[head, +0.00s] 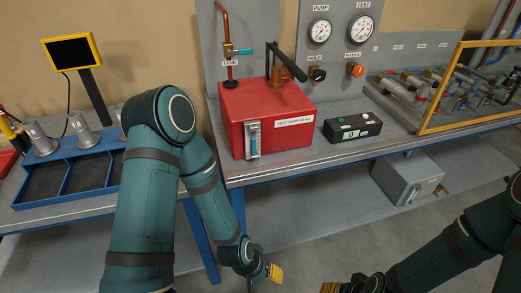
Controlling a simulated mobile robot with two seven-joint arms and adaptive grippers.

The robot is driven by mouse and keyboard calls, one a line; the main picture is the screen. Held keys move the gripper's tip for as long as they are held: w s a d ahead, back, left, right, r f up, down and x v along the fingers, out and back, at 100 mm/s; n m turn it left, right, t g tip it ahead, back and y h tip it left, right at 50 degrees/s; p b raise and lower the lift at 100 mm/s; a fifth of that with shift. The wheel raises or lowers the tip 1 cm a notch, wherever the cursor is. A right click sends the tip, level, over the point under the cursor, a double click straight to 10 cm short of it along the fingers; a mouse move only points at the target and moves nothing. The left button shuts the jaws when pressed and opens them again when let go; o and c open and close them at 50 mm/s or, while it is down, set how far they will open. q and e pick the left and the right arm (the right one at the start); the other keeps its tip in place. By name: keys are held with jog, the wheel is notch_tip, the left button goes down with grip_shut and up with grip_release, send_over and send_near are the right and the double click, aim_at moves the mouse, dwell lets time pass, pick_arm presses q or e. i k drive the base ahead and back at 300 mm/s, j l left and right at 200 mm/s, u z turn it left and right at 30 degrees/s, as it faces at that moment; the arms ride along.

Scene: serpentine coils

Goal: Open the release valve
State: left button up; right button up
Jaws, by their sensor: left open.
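A red test pump box (262,108) stands on the bench. On the panel to the right are a black knob (317,74) and an orange knob (355,70), each under a small label. My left gripper (274,273) is low, below and in front of the bench edge, open and empty. My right gripper (335,287) is cut off by the bottom edge; its jaws are unclear.
Two gauges (320,31) (361,29) sit on the panel. A black box (352,129) with a display stands right of the pump. A yellow-framed guard (430,113) covers fittings farther right. A blue tray (82,165) with metal cylinders is at left; a grey box (407,178) sits below the bench.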

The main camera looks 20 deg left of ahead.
aim_at(357, 71)
jog(key=i+l, duration=0.15)
jog(key=l, duration=0.2)
jog(key=i+l, duration=0.2)
jog(key=l, duration=0.15)
jog(key=i+l, duration=0.15)
jog(key=l, duration=0.2)
jog(key=i+l, duration=0.2)
jog(key=l, duration=0.15)
